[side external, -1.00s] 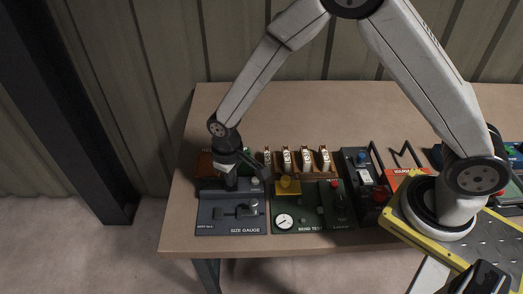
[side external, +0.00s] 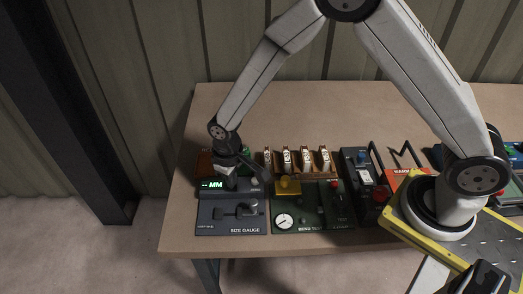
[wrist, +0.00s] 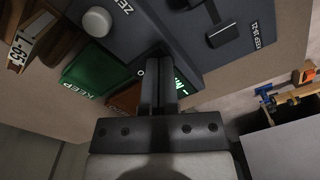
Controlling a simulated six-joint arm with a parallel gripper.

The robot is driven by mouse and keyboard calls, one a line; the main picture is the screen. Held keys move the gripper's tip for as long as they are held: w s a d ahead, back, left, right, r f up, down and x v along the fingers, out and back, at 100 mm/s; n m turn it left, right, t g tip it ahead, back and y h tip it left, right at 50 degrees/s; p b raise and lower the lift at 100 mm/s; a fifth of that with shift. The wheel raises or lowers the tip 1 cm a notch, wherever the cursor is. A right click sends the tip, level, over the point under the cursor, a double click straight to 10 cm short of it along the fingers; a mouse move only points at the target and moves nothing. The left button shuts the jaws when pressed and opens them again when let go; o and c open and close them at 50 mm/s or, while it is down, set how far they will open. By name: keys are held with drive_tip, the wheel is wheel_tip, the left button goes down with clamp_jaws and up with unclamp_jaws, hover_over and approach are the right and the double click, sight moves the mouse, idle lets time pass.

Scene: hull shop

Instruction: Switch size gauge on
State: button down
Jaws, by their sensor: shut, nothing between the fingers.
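The size gauge (side external: 232,222) is a grey-blue panel at the front left of the table, with its name printed on the front edge. Its display (side external: 212,184) is lit with green "MM" characters. My gripper (side external: 230,184) is over the rear of the gauge, beside the display. In the wrist view my gripper (wrist: 158,75) has its fingers together and empty, with the tips close to the panel. They partly cover the lit display (wrist: 181,80). A round knob (wrist: 97,21) marked "ZE…" shows on the gauge panel. The switch itself is hidden behind the fingers.
The green bend test panel (side external: 310,222) stands right of the gauge. Several tagged pieces stand in a wooden rack (side external: 305,172) behind it. A green bin (wrist: 95,70) lies beside the gauge. The table (side external: 290,110) is bare at the back.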

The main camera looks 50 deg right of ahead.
drive_tip(key=shift+r, duration=3.5)
drive_tip(key=s+d+r+m+t, duration=0.1)
drive_tip(key=s+d+r, duration=0.1)
drive_tip(key=s+d, duration=0.4)
drive_tip(key=s+d+r+m+t, duration=0.1)
drive_tip(key=s+d+r+m, duration=0.1)
drive_tip(key=s+d, duration=0.4)
drive_tip(key=d+r, duration=0.1)
drive_tip(key=d, duration=0.2)
drive_tip(key=shift+s+d+r+t, duration=0.15)
drive_tip(key=shift+s+d+t, duration=0.05)
drive_tip(key=shift+s+t, duration=0.1)
